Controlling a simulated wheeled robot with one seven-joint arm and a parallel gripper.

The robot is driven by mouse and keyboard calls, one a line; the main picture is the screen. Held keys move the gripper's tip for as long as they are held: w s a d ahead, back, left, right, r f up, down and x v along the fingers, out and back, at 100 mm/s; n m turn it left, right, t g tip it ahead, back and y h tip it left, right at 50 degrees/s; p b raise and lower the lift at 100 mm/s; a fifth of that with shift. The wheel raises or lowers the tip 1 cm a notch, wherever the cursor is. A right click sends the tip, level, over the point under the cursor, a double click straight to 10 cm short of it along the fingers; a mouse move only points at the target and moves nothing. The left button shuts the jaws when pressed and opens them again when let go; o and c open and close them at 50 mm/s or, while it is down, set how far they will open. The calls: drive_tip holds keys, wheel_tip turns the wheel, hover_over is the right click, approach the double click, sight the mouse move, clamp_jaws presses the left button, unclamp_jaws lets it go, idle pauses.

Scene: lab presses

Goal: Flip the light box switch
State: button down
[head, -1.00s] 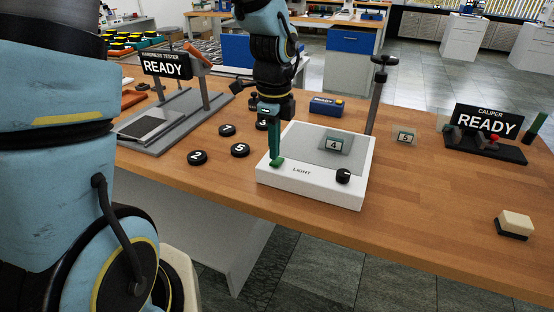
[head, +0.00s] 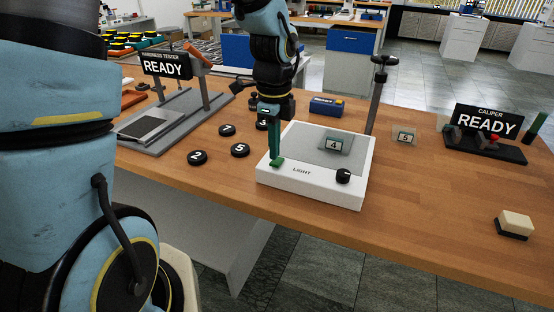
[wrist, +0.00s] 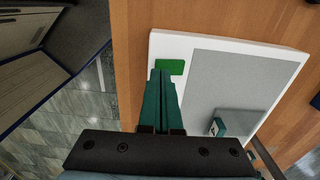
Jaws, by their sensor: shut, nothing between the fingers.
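The light box (head: 300,185) is a white box with a grey panel on top, the word LIGHT on its front part and a black knob (head: 343,176) at its right. Its green switch (head: 277,162) is at the front left of the top; in the wrist view the switch (wrist: 170,67) is a green rectangle just beyond the fingertips. My gripper (head: 275,158) points down with its green fingers shut and empty, its tips at the switch. I cannot tell whether they touch it. The panel looks grey and unlit. A tile marked 4 (head: 333,145) sits on the panel.
Black numbered discs (head: 239,150) lie left of the box. The hardness tester (head: 165,115) stands further left. A black post (head: 376,95) rises behind the box. The caliper stand (head: 485,140) and a cream block (head: 515,224) are at the right. The table's front right is mostly clear.

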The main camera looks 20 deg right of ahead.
sight(274, 163)
drive_tip(key=shift+f+b, duration=0.6)
drive_tip(key=shift+f, duration=0.4)
idle(0.6)
drive_tip(key=shift+r, duration=0.1)
wheel_tip(274, 163, up, 7)
drive_tip(key=p, duration=0.7)
idle(0.4)
drive_tip(key=w+a+r+n+t, duration=0.1)
drive_tip(key=a+r+n, duration=0.2)
drive_tip(key=a+n, duration=2.2)
drive_tip(key=shift+a+r+n+t, duration=0.2)
drive_tip(key=shift+n+t, duration=0.1)
